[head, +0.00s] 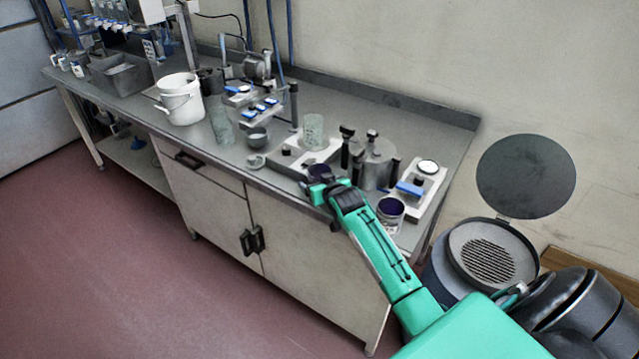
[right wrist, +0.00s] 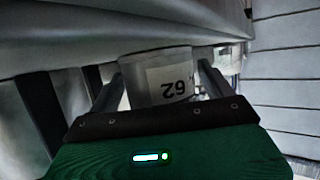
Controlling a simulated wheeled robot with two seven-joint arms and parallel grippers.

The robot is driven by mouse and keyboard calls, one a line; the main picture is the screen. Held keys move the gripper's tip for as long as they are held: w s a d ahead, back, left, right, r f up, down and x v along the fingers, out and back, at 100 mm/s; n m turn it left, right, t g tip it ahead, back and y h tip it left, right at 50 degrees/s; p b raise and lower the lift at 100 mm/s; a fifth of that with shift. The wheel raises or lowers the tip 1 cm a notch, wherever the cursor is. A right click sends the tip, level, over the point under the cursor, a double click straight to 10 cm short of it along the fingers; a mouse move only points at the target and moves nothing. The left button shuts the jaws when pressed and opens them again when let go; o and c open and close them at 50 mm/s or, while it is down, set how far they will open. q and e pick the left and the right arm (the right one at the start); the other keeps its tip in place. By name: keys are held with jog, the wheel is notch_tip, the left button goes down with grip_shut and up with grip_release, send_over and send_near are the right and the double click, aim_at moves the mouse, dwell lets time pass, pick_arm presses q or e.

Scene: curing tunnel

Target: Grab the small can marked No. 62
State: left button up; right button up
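A small can (right wrist: 168,78) with a pale label reading 62, upside down in the right wrist view, stands between my right gripper's fingers (right wrist: 160,75). The fingers are apart, one on each side of the can, with a narrow gap showing at the right one; firm contact is not visible. In the head view my right gripper (head: 322,188) is at the bench's front edge, right at the can, whose dark purple top (head: 319,171) shows; its lower part is hidden by the gripper. My left gripper is not in view.
Another can with purple contents (head: 391,208) stands on the bench (head: 420,125) right of my arm. A metal cylinder (head: 377,165), a glass jar (head: 313,130), a small bowl (head: 257,137) and a white bucket (head: 180,103) stand nearby. A lidded drum (head: 490,250) is at the right.

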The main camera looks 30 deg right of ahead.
jog(key=c, duration=1)
jog(key=shift+o, duration=0.2)
jog(key=shift+r, duration=0.15)
